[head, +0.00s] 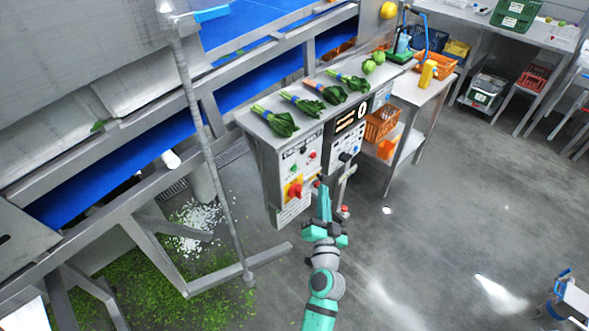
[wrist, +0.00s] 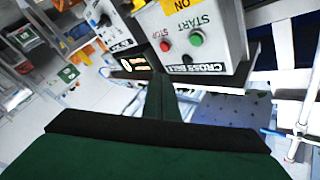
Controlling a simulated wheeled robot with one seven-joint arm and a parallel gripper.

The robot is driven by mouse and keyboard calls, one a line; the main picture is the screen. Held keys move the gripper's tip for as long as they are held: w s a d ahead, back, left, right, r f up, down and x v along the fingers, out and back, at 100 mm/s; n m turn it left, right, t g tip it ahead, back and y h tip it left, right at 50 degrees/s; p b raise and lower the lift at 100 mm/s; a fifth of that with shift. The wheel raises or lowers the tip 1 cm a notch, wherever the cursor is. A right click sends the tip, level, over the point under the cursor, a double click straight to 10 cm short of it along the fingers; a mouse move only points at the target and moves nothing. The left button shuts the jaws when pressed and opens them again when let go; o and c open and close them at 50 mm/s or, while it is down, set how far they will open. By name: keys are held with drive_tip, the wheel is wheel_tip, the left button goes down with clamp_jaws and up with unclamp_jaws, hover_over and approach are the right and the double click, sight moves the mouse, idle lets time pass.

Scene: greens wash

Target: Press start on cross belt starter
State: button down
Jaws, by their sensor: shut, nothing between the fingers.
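The cross belt starter (head: 283,158) is a grey box at the front of the metal bench, with a green button (head: 293,168), a red button and a red-and-yellow rotary switch (head: 294,190). In the wrist view, the starter (wrist: 225,18) shows its green START button (wrist: 196,39), its red STOP button (wrist: 165,46) and a CROSS BELT label (wrist: 195,68). My gripper (head: 319,184) is shut and empty, just in front of and to the right of the starter. Its shut fingers (wrist: 160,92) point toward the panel, apart from the START button.
A second control box (head: 343,150) with a display stands right beside the starter. Bunches of greens (head: 275,122) lie on the bench top above. A thin metal post (head: 215,175) stands to the left. Open grey floor (head: 430,220) lies to the right.

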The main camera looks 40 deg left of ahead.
drive_tip(key=a, duration=0.8)
drive_tip(key=shift+w+a, duration=0.35)
idle(2.0)
drive_tip(key=shift+a, duration=0.45)
drive_tip(key=shift+a, duration=0.4)
idle(0.7)
drive_tip(key=shift+d, duration=0.85)
drive_tip(key=shift+s+d, duration=0.15)
drive_tip(key=shift+d, duration=1.1)
drive_tip(key=shift+s+d, duration=0.1)
drive_tip(key=shift+d, duration=1.15)
